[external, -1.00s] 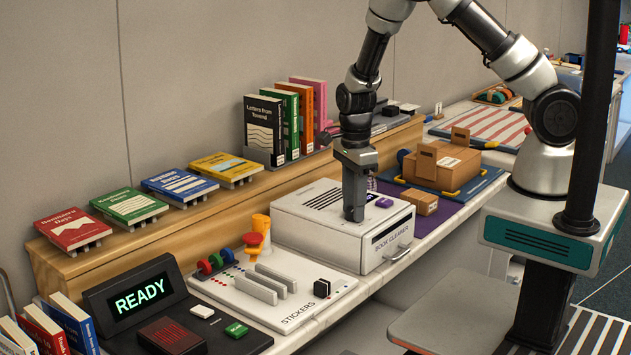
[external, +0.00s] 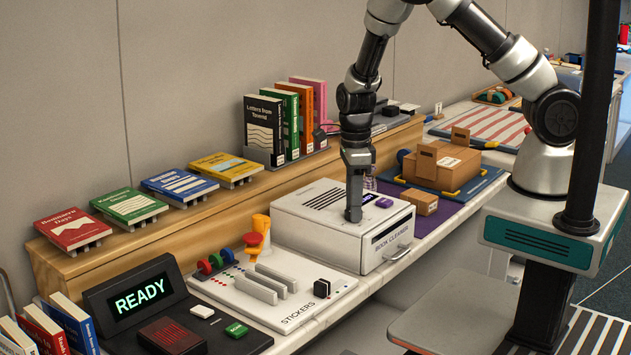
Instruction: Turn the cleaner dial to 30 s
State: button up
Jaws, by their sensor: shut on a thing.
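The book cleaner (external: 318,225) is a white box with dark slots on top and a handle on its front, standing on the counter. My gripper (external: 353,217) points straight down at the front part of the cleaner's top. Its fingers are shut on the dial, which they hide, so the dial's setting cannot be read. The display's text is too small to read.
A sticker board (external: 285,298) and a black console with a READY screen (external: 140,298) lie to the left. Books (external: 174,184) stand and lie on the wooden shelf behind. Cardboard boxes (external: 440,165) sit to the right of the cleaner.

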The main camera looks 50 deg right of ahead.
jog(key=o, duration=1)
jog(key=shift+o, duration=0.2)
notch_tip(320, 180, up, 18)
jog(key=shift+f, duration=0.25)
